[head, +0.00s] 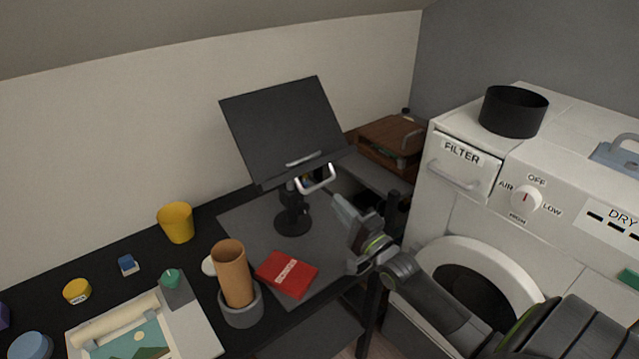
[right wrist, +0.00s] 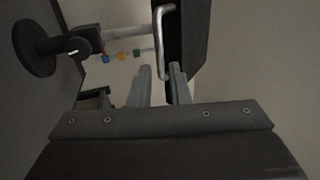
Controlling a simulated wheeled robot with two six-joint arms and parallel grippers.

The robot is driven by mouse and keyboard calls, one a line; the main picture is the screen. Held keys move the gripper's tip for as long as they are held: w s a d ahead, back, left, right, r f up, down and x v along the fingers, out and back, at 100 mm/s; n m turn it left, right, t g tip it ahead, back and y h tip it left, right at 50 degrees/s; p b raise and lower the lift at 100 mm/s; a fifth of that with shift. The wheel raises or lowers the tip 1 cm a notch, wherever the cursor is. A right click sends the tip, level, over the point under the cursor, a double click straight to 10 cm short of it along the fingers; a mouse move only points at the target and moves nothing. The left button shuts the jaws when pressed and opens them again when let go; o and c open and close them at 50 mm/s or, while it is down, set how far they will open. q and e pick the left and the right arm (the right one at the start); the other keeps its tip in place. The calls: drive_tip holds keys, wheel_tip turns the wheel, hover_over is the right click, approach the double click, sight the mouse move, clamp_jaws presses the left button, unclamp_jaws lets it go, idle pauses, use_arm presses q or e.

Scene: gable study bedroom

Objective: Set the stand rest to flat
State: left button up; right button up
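The stand has a dark flat rest (head: 285,130), tilted back steeply, on a short black post with a round base (head: 292,222). A pale U-shaped handle (head: 317,181) sticks out at the rest's lower edge. The handle also shows in the right wrist view (right wrist: 160,40), beside the rest's dark edge (right wrist: 187,40). My right gripper (head: 342,208) is just below and right of the handle. In the right wrist view its two fingers (right wrist: 162,72) are apart, and the handle's near end appears between the tips, with no grip seen. My left gripper is out of view.
A red packet (head: 287,274), a grey pot (head: 241,305) with a brown cylinder and a yellow cup (head: 176,222) stand on the desk. A brown case (head: 390,143) is behind right. A white dryer (head: 455,210) bounds the right side.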

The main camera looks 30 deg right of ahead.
sight(320, 185)
drive_tip(key=b+x, duration=0.1)
drive_tip(key=x, duration=0.7)
drive_tip(key=shift+w, duration=0.1)
drive_tip(key=shift+c, duration=0.4)
clamp_jaws()
